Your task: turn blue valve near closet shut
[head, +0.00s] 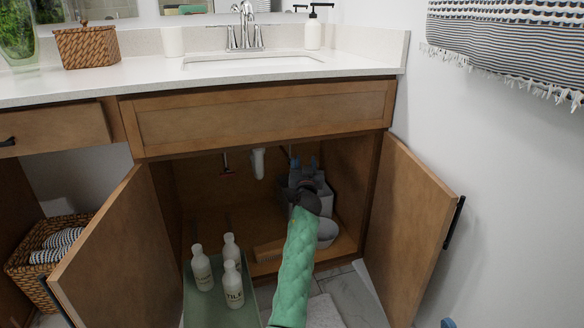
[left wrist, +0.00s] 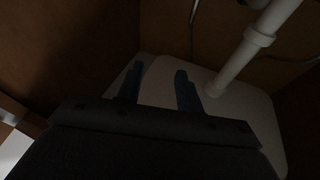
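The blue valve cannot be made out in either view; my gripper may hide it. My left gripper (head: 304,163) is inside the open sink cabinet (head: 200,205), at the back right, in front of a thin supply line. Its two blue fingers stand apart in the left wrist view (left wrist: 160,88), with nothing visible between them. A red valve (head: 228,172) is on the back wall to the left, beyond the white drain pipe (head: 258,163). A small blue tip (head: 447,323) shows at the lower right edge; it may be my right gripper, mostly out of frame.
The left door (head: 115,250) and right door (head: 410,225) stand open on either side of my arm. Several white bottles, one a front bottle (head: 233,286), stand on a green tray (head: 205,312) at the left. The white drain pipe (left wrist: 240,62) runs close right of the fingers.

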